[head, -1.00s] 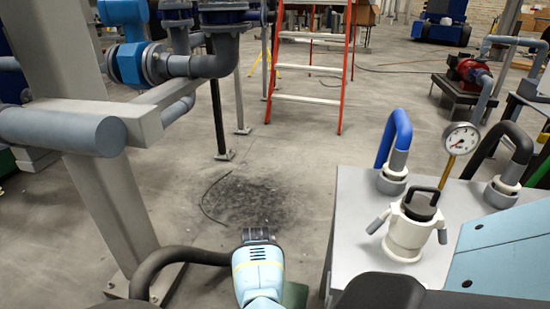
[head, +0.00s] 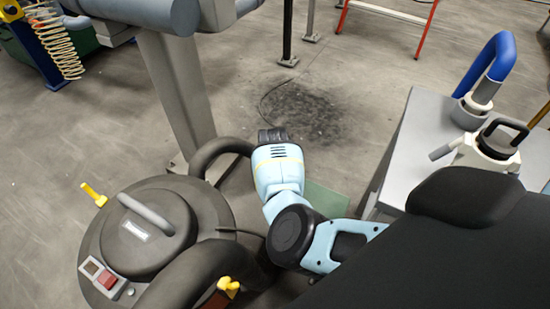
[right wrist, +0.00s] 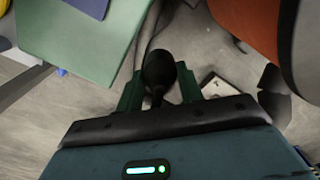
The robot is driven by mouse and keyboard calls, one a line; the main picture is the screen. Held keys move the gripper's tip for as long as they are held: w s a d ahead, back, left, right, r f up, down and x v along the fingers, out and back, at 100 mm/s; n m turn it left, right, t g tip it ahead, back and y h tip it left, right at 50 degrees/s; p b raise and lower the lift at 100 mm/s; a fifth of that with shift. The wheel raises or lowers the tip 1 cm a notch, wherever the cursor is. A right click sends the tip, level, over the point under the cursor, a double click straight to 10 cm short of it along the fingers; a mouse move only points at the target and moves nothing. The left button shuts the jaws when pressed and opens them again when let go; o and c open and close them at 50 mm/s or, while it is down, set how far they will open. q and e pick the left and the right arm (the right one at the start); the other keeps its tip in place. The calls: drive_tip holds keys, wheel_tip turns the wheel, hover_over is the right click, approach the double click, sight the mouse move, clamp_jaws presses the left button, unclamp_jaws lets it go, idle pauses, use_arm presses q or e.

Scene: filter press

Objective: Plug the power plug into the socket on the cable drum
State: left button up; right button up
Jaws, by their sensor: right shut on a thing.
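In the right wrist view, my right gripper (right wrist: 160,88) has its two green fingers shut on a dark, rounded object, the power plug (right wrist: 159,68). A cable seems to run up behind it. An orange rounded body (right wrist: 246,24) with a pale rim stands at the upper right; it may be part of the cable drum, but I cannot tell. No socket is clearly visible. In the head view, my light blue arm is in the middle, and the gripper and plug are hidden. My left gripper is not in view.
A dark grey vacuum-like machine (head: 158,235) with a red switch and thick hoses stands at lower left. A green flat surface (head: 326,198) shows beside my arm. A grey table (head: 408,150) with blue-hosed fittings is on the right.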

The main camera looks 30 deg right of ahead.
drive_tip(key=shift+s+d+r+p, duration=0.15)
drive_tip(key=shift+s+d+p, duration=0.3)
drive_tip(key=shift+p, duration=0.1)
drive_tip(key=s+d+r+p, duration=0.2)
drive_tip(key=s+p, duration=0.9)
drive_tip(key=s, duration=0.2)
drive_tip(key=shift+r, duration=0.3)
drive_tip(key=shift+s+d+f, duration=0.1)
